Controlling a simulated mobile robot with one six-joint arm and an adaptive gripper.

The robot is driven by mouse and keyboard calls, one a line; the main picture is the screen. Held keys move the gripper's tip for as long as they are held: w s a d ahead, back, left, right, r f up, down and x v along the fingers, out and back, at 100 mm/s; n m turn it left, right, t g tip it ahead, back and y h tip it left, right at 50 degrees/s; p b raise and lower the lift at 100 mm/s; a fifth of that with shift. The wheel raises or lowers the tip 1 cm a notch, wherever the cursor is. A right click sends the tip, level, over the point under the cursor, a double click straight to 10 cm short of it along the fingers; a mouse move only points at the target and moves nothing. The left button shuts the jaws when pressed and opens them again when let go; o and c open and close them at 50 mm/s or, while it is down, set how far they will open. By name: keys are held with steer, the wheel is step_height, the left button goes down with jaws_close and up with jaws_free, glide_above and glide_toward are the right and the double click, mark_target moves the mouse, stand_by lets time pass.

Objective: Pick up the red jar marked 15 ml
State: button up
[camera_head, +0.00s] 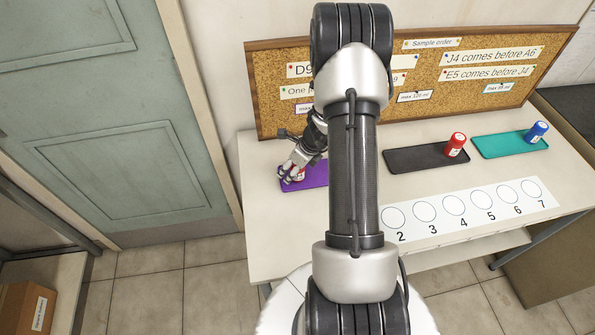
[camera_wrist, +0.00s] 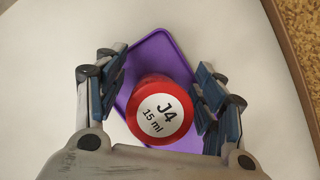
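In the wrist view a red jar (camera_wrist: 160,112) stands on a purple tray (camera_wrist: 158,50); its white lid label reads "J4 15 ml". My gripper (camera_wrist: 160,90) is open, with its fingers on either side of the jar and a small gap showing on each side. In the head view my gripper (camera_head: 291,174) is low over the purple tray (camera_head: 318,174) at the left of the bench. The jar is mostly hidden there by the gripper and arm.
A second red jar (camera_head: 455,144) stands on a black tray (camera_head: 415,158). A blue jar (camera_head: 536,131) stands on a teal tray (camera_head: 495,146). A strip with numbered circles (camera_head: 470,208) lies along the front. A cork board (camera_head: 270,92) rises behind the trays.

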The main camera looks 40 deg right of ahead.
steer(key=c, duration=1)
steer(key=shift+o, duration=0.2)
